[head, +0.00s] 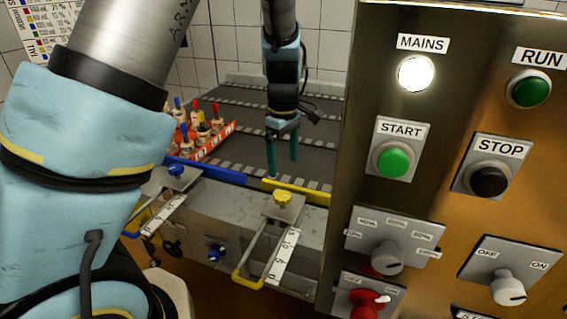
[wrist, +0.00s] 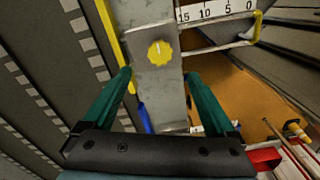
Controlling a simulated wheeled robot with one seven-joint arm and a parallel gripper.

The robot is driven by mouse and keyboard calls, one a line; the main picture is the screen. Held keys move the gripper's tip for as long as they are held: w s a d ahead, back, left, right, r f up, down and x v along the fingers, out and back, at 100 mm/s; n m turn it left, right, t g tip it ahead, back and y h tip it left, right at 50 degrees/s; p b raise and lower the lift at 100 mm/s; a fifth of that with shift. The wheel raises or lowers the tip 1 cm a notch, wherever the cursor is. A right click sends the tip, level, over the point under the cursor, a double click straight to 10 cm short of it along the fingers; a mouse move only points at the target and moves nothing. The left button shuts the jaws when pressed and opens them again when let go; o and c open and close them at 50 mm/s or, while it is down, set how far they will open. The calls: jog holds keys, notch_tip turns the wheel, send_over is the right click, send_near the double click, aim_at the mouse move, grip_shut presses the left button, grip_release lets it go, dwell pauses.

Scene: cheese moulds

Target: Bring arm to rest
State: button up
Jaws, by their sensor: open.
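My gripper (head: 282,166) hangs fingers-down at the far end of my arm in the head view, over the grey conveyor near its front edge. Its two green fingers are apart with nothing between them. In the wrist view my gripper (wrist: 158,76) is also open and empty. Beyond the fingertips there is a metal bracket (wrist: 139,15) with a yellow knob (wrist: 160,53). The yellow knob also shows in the head view (head: 282,198), just in front of and below the fingers. I cannot tell the exact gap between the fingertips and the yellow rail.
A yellow rail (head: 305,193) and a blue rail (head: 207,171) edge the conveyor (head: 233,103). A red rack (head: 216,140) of bottles with coloured caps stands at its left. A control panel (head: 463,35) rises close on the right, its MAINS lamp (head: 416,73) lit.

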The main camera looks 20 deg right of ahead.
jog(key=s+a+r+m, duration=0.1)
jog(key=a+r+m, duration=0.1)
jog(key=a, duration=0.8)
jog(key=s+a+r+m+t, duration=0.1)
jog(key=a+m, duration=0.1)
jog(key=a, duration=0.8)
jog(key=s+a+r+m, duration=0.1)
jog(key=a+r+m, duration=0.1)
jog(key=a, duration=0.8)
jog(key=shift+s+r+m+t, duration=0.3)
jog(key=shift+r+m, duration=0.05)
jog(key=shift+m, duration=0.25)
